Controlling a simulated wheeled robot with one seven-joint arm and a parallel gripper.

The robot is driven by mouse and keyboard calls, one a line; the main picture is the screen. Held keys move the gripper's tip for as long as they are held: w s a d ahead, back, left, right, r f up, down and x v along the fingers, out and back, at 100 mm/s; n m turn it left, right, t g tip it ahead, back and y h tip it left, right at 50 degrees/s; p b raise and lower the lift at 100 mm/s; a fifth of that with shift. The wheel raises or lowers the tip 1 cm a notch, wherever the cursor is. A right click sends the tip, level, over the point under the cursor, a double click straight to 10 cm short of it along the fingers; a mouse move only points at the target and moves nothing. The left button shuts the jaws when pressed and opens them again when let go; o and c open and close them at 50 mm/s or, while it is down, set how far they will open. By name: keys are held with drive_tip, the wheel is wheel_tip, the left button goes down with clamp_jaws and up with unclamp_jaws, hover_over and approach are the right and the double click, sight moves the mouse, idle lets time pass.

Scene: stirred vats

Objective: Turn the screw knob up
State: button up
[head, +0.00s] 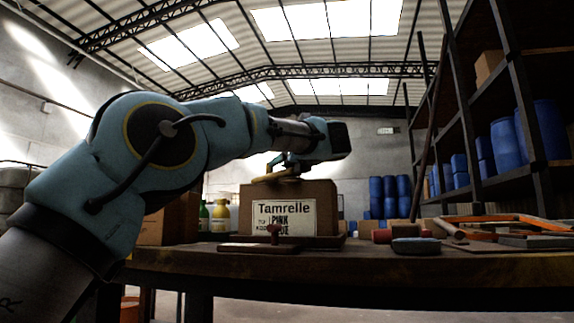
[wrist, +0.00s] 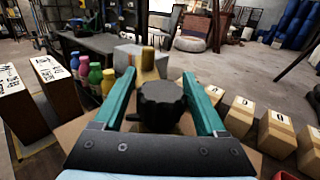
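A dark, lobed knob (wrist: 160,104) sits in the middle of the wrist view, between the two teal fingers of my gripper (wrist: 158,75). The fingers are apart, one on each side of the knob, and a narrow gap seems to show on both sides. I cannot tell whether they touch it lower down. In the head view my gripper (head: 284,162) is over the top of a brown box (head: 328,207) labelled Tamrelle. A yellowish piece (head: 275,177) lies at the box top under it. The knob itself cannot be made out in the head view.
The box stands on a dark wooden table (head: 400,267). Bottles (head: 220,216) stand behind it at left. A flat board with a small upright piece (head: 273,236) lies in front. Frames and tools (head: 500,228) lie at right. Several small boxes (wrist: 277,133) show in the wrist view.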

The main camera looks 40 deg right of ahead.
drive_tip(key=shift+o, duration=0.3)
drive_tip(key=shift+s, duration=0.1)
drive_tip(key=shift+s+a, duration=0.1)
drive_tip(key=shift+s, duration=0.2)
drive_tip(key=p+v, duration=0.1)
drive_tip(key=v, duration=0.9)
